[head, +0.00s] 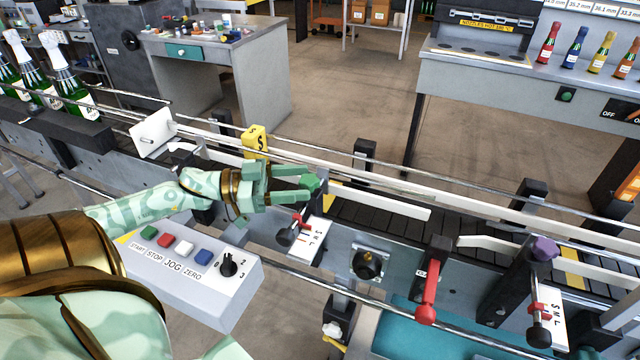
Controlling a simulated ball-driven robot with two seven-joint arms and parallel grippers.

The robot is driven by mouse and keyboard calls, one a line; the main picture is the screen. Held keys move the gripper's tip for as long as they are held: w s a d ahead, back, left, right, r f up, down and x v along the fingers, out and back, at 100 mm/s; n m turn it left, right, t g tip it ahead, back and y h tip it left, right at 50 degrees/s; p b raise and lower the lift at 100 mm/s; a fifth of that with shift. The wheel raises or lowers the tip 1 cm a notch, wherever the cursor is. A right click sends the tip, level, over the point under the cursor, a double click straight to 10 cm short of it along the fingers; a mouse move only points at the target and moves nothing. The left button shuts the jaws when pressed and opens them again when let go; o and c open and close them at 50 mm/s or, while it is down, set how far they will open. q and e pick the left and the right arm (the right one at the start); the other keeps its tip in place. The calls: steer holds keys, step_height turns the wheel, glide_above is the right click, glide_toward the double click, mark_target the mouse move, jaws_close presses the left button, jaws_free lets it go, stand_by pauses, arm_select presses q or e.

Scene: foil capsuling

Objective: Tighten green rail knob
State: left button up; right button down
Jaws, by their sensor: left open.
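The green rail knob (311,183) sits on a dark post at the conveyor's near rail, in the middle of the head view. My left gripper (296,184) reaches it from the left. Its two mint fingers are apart, with the tips at the knob's left side, one on the far side and one on the near side. I cannot tell whether they touch it. The knob's lower part and its stem are partly hidden by the near finger. My right gripper is not in view.
A scale plate with a red-and-black lever (296,230) is just below the knob. A purple knob (544,248) and a red lever (428,290) stand to the right. The button box (190,275) lies under my left arm. Bottles (50,95) stand at upper left.

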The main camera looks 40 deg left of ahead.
mark_target(318, 182)
arm_select(q)
steer(key=x, duration=0.5)
steer(key=shift+b, duration=0.35)
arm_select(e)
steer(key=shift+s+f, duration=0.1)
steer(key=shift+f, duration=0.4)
arm_select(q)
steer(key=c, duration=1)
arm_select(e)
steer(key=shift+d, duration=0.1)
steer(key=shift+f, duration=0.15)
